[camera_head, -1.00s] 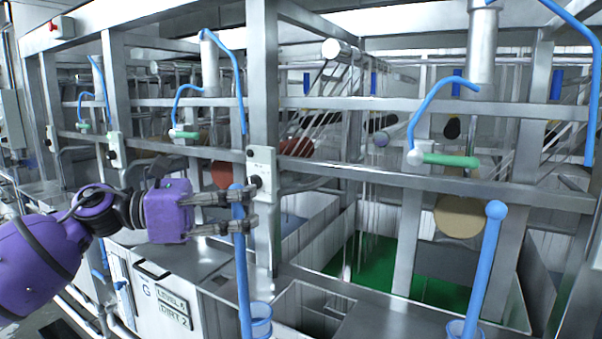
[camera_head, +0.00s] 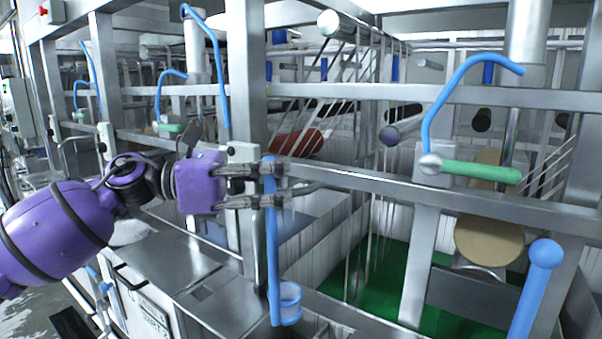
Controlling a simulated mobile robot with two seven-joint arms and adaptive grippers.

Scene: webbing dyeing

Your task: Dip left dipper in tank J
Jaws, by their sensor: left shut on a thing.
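The left dipper (camera_head: 272,240) is a blue rod with a rounded top and a clear blue cup (camera_head: 287,304) at its lower end. My left gripper (camera_head: 283,187) is shut on the rod near its top and holds it nearly upright. The cup appears in front of the tank openings; its exact height above the rim is hard to tell. A tank with green liquid (camera_head: 395,262) lies to the right of the cup. No label for tank J is readable. My right gripper is not in view.
Another blue dipper (camera_head: 533,290) with a ball top stands at the lower right, its lower end cut off. A metal rail (camera_head: 365,184) and posts (camera_head: 249,90) frame the tanks. A green-handled valve (camera_head: 480,171) with a curved blue pipe sits right. Metal counter (camera_head: 190,265) lies lower left.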

